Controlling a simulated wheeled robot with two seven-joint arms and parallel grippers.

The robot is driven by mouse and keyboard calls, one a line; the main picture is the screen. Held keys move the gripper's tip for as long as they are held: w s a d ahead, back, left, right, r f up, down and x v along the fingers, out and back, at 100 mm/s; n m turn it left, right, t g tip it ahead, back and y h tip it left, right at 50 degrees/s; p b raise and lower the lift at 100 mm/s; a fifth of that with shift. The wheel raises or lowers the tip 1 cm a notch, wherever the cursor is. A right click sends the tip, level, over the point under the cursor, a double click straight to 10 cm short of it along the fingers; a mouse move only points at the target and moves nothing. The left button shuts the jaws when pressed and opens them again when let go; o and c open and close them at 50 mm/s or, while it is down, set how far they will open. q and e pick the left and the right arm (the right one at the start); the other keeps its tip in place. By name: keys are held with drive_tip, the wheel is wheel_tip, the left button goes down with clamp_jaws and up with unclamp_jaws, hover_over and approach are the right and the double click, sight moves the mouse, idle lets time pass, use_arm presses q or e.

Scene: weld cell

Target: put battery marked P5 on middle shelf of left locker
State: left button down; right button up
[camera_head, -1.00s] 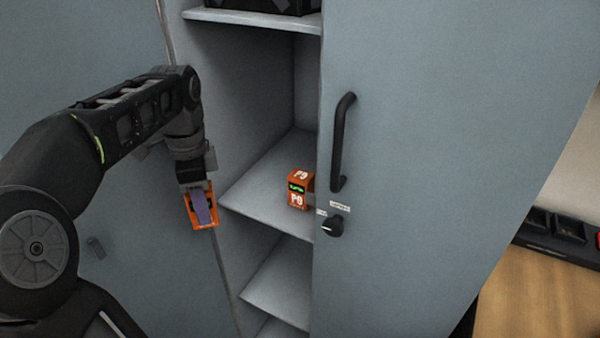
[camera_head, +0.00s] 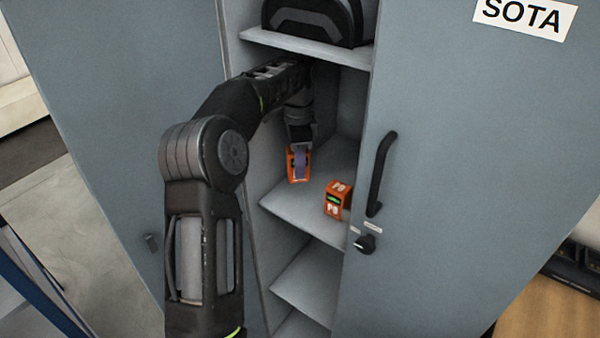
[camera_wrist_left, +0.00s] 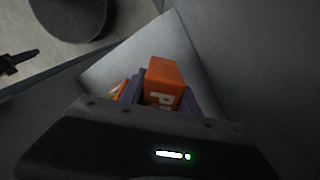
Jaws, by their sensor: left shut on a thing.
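My left gripper (camera_head: 299,165) is inside the open locker, just above the middle shelf (camera_head: 290,198). It is shut on an orange battery (camera_head: 292,175), which hangs between its purple fingers. The held battery (camera_wrist_left: 165,78) also shows in the left wrist view; its marking starts with "P" and the rest is hidden. A second orange battery marked P9 (camera_head: 337,199) stands on the same shelf to the right, nearer the front edge and apart from the gripper. I cannot tell whether the held battery touches the shelf. My right gripper is not in view.
A dark helmet-like object (camera_head: 312,22) sits on the upper shelf (camera_head: 310,48) above my arm. A lower shelf (camera_head: 303,285) looks bare. The right door (camera_head: 440,150) has a black handle (camera_head: 381,174) and a "SOTA" label. The locker's left side bounds the opening.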

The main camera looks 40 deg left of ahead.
use_arm(q)
wheel_tip(320, 180, down, 2)
drive_tip(key=shift+w+f+b, duration=0.15)
drive_tip(key=shift+f+b, duration=0.05)
drive_tip(key=shift+b, duration=0.25)
drive_tip(key=shift+f, duration=0.35)
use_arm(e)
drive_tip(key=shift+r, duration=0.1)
